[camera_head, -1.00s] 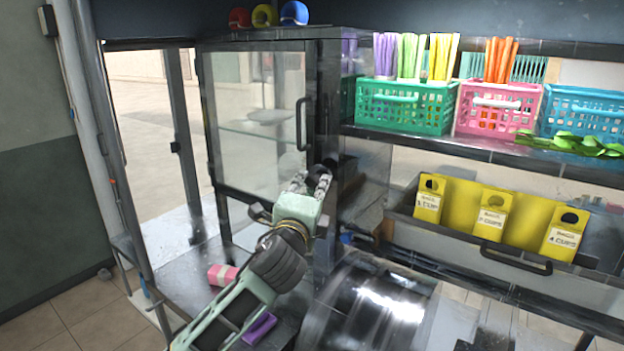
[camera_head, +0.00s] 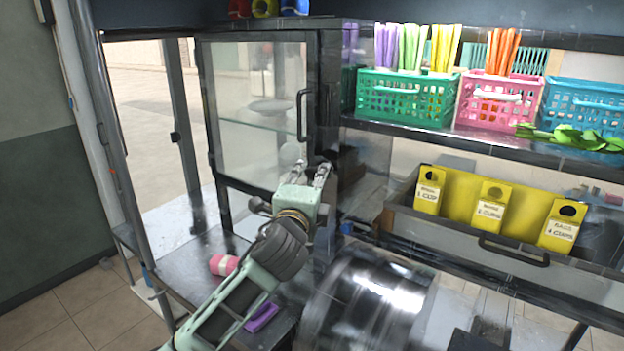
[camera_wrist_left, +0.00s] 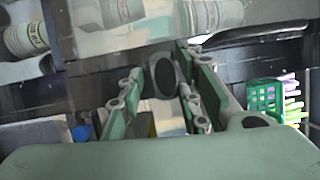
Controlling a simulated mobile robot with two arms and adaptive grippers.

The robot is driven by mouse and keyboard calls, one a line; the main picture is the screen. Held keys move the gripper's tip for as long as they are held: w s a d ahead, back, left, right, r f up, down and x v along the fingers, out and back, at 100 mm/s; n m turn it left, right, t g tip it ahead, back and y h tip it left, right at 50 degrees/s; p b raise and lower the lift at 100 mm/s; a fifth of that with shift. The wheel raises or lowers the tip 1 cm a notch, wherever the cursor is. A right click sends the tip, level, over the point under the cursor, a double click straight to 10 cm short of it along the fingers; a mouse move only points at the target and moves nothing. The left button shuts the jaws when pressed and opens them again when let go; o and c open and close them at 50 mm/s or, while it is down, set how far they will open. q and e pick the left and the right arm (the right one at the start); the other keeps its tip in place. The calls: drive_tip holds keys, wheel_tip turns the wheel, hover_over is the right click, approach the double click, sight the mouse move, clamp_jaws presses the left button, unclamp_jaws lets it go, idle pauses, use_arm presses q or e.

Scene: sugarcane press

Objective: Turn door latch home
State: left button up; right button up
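The glass door (camera_head: 252,105) has a dark frame and a black vertical bar handle (camera_head: 301,115). Its handle side lies close to the dark post of the stand. My left gripper (camera_head: 313,168) is just below that handle, at the door's edge beside the post. Its two fingers are spread apart. In the left wrist view, a dark round knob (camera_wrist_left: 162,76), seemingly the latch, sits between the fingertips of the left gripper (camera_wrist_left: 162,70). I cannot tell whether the fingers touch it. The head view hides most of the knob. My right gripper is not in view.
A shelf at right holds green (camera_head: 405,98), pink (camera_head: 497,101) and blue (camera_head: 588,108) baskets. Yellow holders (camera_head: 490,207) stand in a tray below. A shiny metal drum (camera_head: 365,305) is right of my left arm. A pink roll (camera_head: 222,265) lies on the lower surface.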

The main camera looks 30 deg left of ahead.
use_arm(q)
drive_tip(key=shift+r, duration=0.1)
drive_tip(key=shift+s+d, duration=0.2)
drive_tip(key=shift+s, duration=0.25)
drive_tip(key=v, duration=1.1)
drive_tip(key=shift+a, duration=0.15)
